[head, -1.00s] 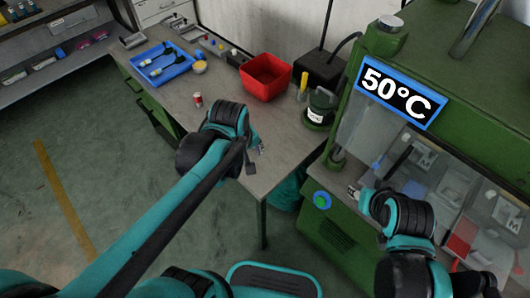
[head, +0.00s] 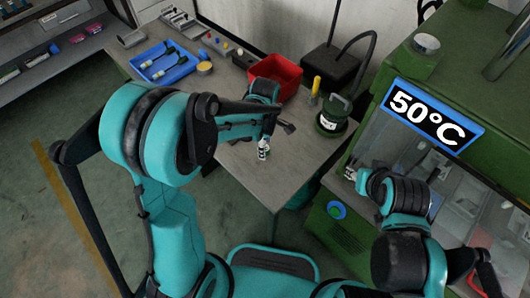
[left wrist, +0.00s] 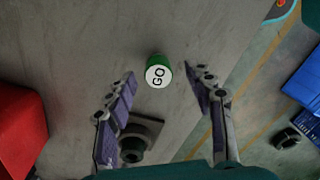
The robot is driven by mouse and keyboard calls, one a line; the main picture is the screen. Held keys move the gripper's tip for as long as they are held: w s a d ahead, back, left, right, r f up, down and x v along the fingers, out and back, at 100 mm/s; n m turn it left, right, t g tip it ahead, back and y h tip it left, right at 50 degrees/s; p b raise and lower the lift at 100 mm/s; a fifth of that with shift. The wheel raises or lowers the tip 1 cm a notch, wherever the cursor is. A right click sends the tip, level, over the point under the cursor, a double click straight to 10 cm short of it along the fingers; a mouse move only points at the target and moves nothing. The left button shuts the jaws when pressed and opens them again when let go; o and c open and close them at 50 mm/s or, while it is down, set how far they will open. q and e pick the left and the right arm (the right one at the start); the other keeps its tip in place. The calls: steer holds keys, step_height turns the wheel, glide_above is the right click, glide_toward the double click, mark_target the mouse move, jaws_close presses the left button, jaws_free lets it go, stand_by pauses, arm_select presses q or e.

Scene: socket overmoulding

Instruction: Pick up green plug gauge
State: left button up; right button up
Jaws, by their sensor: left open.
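The green plug gauge (left wrist: 159,71) stands on the grey table in the left wrist view, its white top marked "GO" facing the camera. My left gripper (left wrist: 161,74) is open above it, one finger on each side, with clear gaps and no visible contact. In the head view the small white and green gauge (head: 263,150) shows just below my left wrist, which hides the gripper's fingers. My right gripper (head: 350,174) is in front of the green machine, far from the gauge, and its jaws are too small to read.
A dark square-based fitting (left wrist: 135,140) lies near the left finger. A red bin (head: 275,76), blue tray (head: 165,65) and green-and-black pot (head: 332,117) stand on the table (head: 305,152). The green machine (head: 345,220) bounds the right.

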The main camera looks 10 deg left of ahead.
arm_select(q)
step_height(320, 180, down, 3)
steer(key=shift+w+d+f+b, duration=0.1)
steer(key=shift+f+b, duration=0.05)
steer(key=shift+b, duration=0.3)
jaws_close()
